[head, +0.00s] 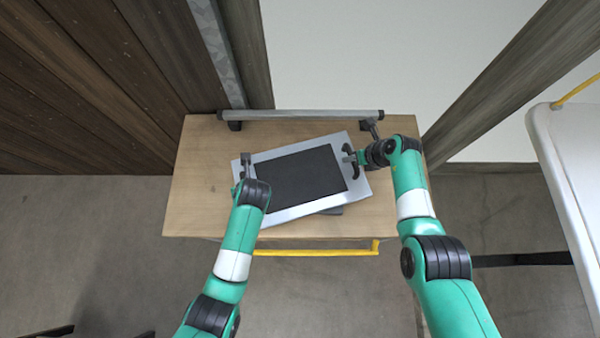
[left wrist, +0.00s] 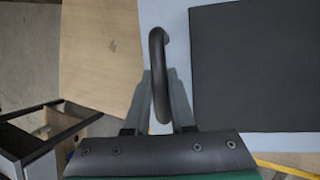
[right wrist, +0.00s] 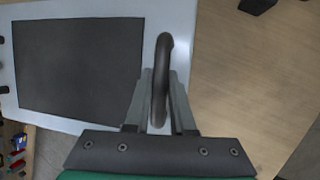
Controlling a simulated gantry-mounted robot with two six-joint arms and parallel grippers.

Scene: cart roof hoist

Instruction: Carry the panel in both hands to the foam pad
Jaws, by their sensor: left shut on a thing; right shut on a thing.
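The panel (head: 280,213) is a pale grey plate with a large black centre, turned askew over the wooden top, its right end farther back. It also shows in the left wrist view (left wrist: 179,60) and right wrist view (right wrist: 165,18). My left gripper (head: 246,172) is shut on the dark handle at its left end (left wrist: 158,75). My right gripper (head: 352,159) is shut on the handle at its right end (right wrist: 162,75).
The wooden top (head: 205,190) is bare at its left and right sides. A grey bar on dark feet (head: 300,115) runs along its back edge, close to the panel. A yellow rail (head: 315,252) runs along its front. A white-topped cart or table (head: 570,150) stands at right.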

